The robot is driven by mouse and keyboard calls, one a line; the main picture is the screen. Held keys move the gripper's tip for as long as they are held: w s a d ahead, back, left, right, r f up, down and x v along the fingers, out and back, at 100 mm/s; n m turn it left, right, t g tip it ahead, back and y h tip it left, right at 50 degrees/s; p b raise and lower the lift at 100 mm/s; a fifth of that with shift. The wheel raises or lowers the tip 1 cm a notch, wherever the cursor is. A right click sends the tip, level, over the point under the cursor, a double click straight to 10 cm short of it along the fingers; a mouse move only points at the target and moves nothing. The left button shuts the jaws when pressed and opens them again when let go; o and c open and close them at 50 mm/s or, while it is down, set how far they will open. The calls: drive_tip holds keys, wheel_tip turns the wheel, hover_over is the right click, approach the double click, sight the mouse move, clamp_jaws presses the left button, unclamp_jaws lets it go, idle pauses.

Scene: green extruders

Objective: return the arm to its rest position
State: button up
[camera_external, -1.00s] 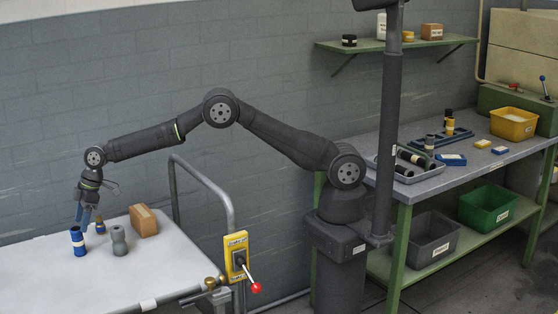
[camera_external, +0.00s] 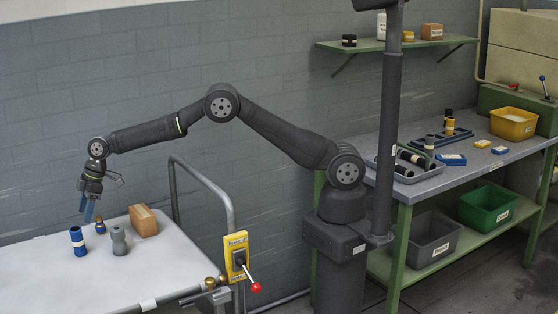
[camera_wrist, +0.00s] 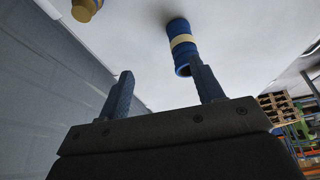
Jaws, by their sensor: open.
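My gripper (camera_external: 87,211) hangs at the end of my outstretched arm, over the left part of the white table (camera_external: 50,268). It is open and empty, with its blue fingers above the tabletop. In the wrist view the two fingers (camera_wrist: 163,88) stand apart with nothing between their tips. A blue cylinder with a pale band (camera_external: 78,241) stands on the table just below and left of the fingers. It also shows in the wrist view (camera_wrist: 182,45), beyond the right finger and apart from it.
A small blue and brown piece (camera_external: 100,224), a grey-green spool-shaped part (camera_external: 118,240) and a cardboard box (camera_external: 143,221) stand close by on the table. A grey rail (camera_external: 205,180) and a yellow lever box (camera_external: 237,257) stand at its right edge.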

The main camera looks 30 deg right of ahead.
drive_tip(key=w+d+r+m+t, duration=0.1)
drive_tip(key=w+d+r+m, duration=0.15)
drive_tip(key=w+d, duration=0.75)
drive_tip(key=w+d+r+m, duration=0.1)
drive_tip(key=w+d+r, duration=0.2)
drive_tip(key=w+d, duration=0.75)
drive_tip(key=d+m, duration=0.1)
drive_tip(key=d, duration=0.8)
drive_tip(key=d+m+t, duration=0.1)
drive_tip(key=d+m, duration=0.1)
drive_tip(key=d, duration=0.8)
drive_tip(key=w+d+r+m+t+h, duration=0.1)
drive_tip(key=d+m, duration=0.1)
drive_tip(key=d, duration=0.7)
drive_tip(key=shift+d+r, duration=0.1)
drive_tip(key=shift+d, duration=1.05)
